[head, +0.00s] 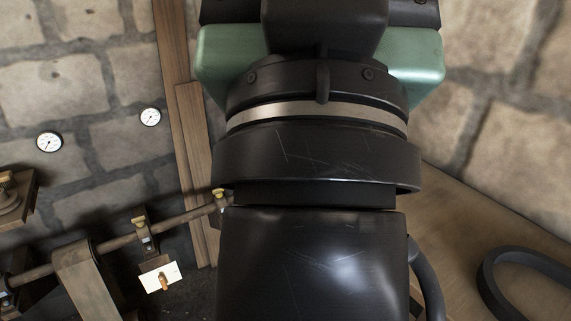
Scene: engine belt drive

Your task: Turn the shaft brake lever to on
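A small orange-brown handle (164,281) stands on a white plate (152,277) at the lower left. It may be the shaft brake lever, but no marking is readable and I cannot tell its setting. The plate sits just below a long shaft (177,220) that slopes up to the right. My own arm fills the middle of the view and hides what lies behind it. My gripper is not in view.
Shaft brackets (145,236) and a wooden post (193,150) stand at left. Two round gauges (49,141) (150,117) hang on the stone wall. A dark belt (520,285) lies on a wooden surface (460,225) at lower right.

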